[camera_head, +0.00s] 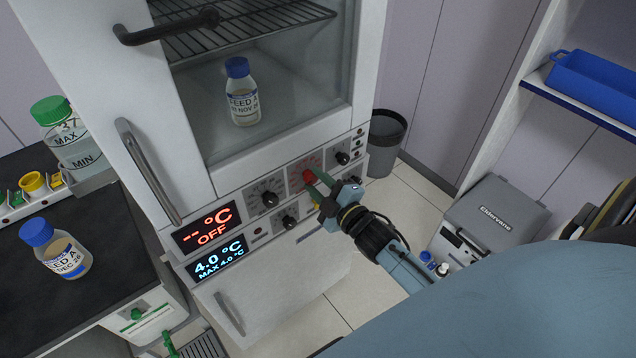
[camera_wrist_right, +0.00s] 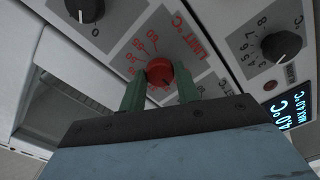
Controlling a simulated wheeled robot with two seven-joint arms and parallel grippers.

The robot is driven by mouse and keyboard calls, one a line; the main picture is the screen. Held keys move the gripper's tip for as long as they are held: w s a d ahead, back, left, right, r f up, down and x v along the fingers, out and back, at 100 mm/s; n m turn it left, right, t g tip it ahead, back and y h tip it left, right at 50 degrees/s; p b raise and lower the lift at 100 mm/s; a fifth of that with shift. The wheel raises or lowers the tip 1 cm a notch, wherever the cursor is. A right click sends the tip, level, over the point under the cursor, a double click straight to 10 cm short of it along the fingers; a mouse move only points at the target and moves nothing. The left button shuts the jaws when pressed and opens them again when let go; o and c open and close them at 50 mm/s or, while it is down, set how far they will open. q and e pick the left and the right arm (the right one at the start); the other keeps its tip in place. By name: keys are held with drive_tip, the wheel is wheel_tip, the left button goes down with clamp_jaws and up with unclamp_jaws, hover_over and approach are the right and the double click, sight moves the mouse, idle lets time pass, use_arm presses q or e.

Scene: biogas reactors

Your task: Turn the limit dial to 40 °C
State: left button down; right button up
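The red limit dial (camera_wrist_right: 160,72) sits on the cabinet's control panel, inside a red-lettered scale marked LIMIT °C (camera_wrist_right: 190,38). In the head view the dial (camera_head: 309,177) is at the tips of my right gripper (camera_head: 318,188). In the wrist view the green fingers of my right gripper (camera_wrist_right: 161,82) stand on either side of the dial, with what looks like a narrow gap on each side. The dial's pointer is too small to read. The upper display (camera_head: 205,228) shows "-- °C OFF" in red. My left gripper is out of view.
Black knobs flank the dial, one (camera_wrist_right: 84,8) on the left and one (camera_wrist_right: 281,45) on the right in the wrist view. The lower display (camera_head: 217,260) reads 4.0 °C, MAX 4.0 °C. A bin (camera_head: 386,138) and a grey box (camera_head: 495,215) stand to the right.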

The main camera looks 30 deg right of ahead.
drive_tip(key=c, duration=0.4)
drive_tip(key=shift+c, duration=0.2)
drive_tip(key=shift+m, duration=0.4)
drive_tip(key=m+p, duration=0.2)
drive_tip(key=shift+m, duration=0.4)
drive_tip(key=m+p, duration=0.2)
drive_tip(key=m, duration=0.2)
drive_tip(key=m+p, duration=0.1)
drive_tip(key=m, duration=0.9)
drive_tip(key=shift+p, duration=0.35)
drive_tip(key=shift+m, duration=0.3)
